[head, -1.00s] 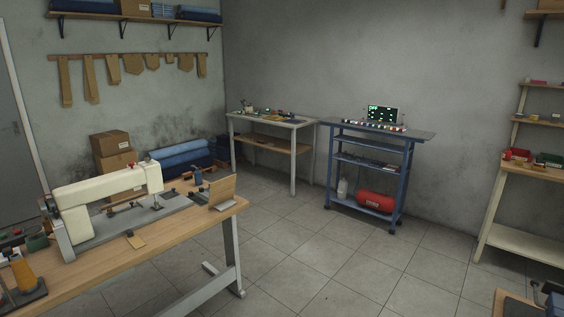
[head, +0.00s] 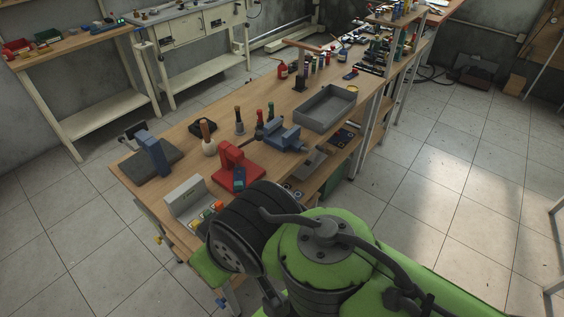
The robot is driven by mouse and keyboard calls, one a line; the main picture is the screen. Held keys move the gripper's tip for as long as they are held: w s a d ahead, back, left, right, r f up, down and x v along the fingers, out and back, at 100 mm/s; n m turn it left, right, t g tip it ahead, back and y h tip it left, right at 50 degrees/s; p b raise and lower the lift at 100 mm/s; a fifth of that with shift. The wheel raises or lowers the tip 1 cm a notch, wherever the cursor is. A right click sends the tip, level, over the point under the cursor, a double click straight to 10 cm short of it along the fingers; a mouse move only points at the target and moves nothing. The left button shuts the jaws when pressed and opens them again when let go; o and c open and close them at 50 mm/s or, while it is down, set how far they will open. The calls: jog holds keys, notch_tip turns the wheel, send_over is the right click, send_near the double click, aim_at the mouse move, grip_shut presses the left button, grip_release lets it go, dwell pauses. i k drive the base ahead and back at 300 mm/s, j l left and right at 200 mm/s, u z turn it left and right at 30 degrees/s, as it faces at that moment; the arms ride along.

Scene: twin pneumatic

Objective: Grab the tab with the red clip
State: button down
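I cannot make out a tab or a red clip for certain in the head view. A red clamp-like tool (head: 236,160) stands on the wooden workbench (head: 185,134), with a small blue part at its front. My green and black arm fills the lower middle of the head view, in front of the bench's near end. My gripper is not visible.
A grey open tray (head: 326,106), a blue vise (head: 283,136), a blue press on a dark base (head: 153,152) and several handled tools stand on the bench. A grey box (head: 186,196) is at its near edge. Tiled floor (head: 440,160) is clear to the right.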

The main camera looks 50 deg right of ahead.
aim_at(354, 72)
jog(key=z, duration=2.25)
jog(key=i+l+u, duration=0.3)
jog(key=l, duration=0.25)
jog(key=i+l+u, duration=0.3)
jog(key=l, duration=0.25)
jog(key=i+l+u, duration=0.1)
jog(key=i+l, duration=0.15)
jog(key=i+l+u, duration=0.15)
jog(key=l, duration=0.25)
jog(key=i+l+u, duration=0.15)
jog(key=l, duration=0.15)
jog(key=i+l+u, duration=0.15)
jog(key=l, duration=0.25)
jog(key=i+l+u, duration=0.45)
jog(key=l, duration=0.25)
jog(key=i+l+u, duration=0.25)
jog(key=l, duration=0.2)
jog(key=i+l+u, duration=0.3)
jog(key=i, duration=0.2)
